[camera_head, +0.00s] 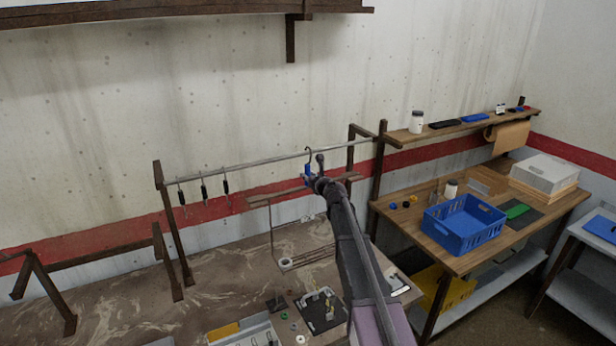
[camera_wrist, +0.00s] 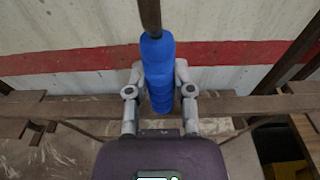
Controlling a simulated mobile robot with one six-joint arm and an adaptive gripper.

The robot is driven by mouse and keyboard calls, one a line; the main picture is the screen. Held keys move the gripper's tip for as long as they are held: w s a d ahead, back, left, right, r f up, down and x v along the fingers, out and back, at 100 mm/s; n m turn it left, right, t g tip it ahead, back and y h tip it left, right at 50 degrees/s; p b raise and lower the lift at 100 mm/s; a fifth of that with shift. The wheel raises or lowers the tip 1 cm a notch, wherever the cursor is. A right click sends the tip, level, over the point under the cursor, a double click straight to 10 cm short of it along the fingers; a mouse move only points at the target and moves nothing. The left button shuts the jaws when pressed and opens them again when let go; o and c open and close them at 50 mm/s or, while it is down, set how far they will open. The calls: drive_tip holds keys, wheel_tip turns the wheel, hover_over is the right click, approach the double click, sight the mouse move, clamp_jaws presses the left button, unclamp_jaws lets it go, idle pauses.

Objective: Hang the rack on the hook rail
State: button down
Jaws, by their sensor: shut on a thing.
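My gripper (camera_head: 316,183) is shut on the blue grip (camera_head: 308,171) of the rack. In the wrist view the blue grip (camera_wrist: 158,70) stands upright between both fingers, with a dark rod rising from its top. In the head view the rack's dark hook (camera_head: 308,150) curves above the grip at the height of the grey rail (camera_head: 262,160). I cannot tell whether the hook touches the rail or is in front of it. Brownish bars and a thin frame (camera_head: 272,235) show below the gripper; my arm hides part of that area.
Several dark-handled hooks (camera_head: 204,190) hang on the rail's left part. Brown posts (camera_head: 172,225) carry the rail. A wooden workbench (camera_head: 400,217) with a blue crate (camera_head: 462,235) stands to the right. Small parts and a black plate (camera_head: 322,312) lie on the table below.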

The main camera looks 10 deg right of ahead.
drive_tip(key=shift+f, duration=0.25)
idle(0.4)
drive_tip(key=shift+c, duration=2)
unclamp_jaws()
drive_tip(key=shift+r, duration=0.15)
wheel_tip(320, 180, up, 3)
drive_tip(key=shift+f+p, duration=0.15)
drive_tip(key=shift+p, duration=1.1)
drive_tip(key=shift+s+d, duration=0.1)
drive_tip(key=shift+s, duration=0.2)
drive_tip(key=f+v, duration=0.2)
drive_tip(key=v, duration=1.4)
drive_tip(key=shift+s+f, duration=0.15)
drive_tip(key=shift+f, duration=0.1)
drive_tip(key=shift+d, duration=0.15)
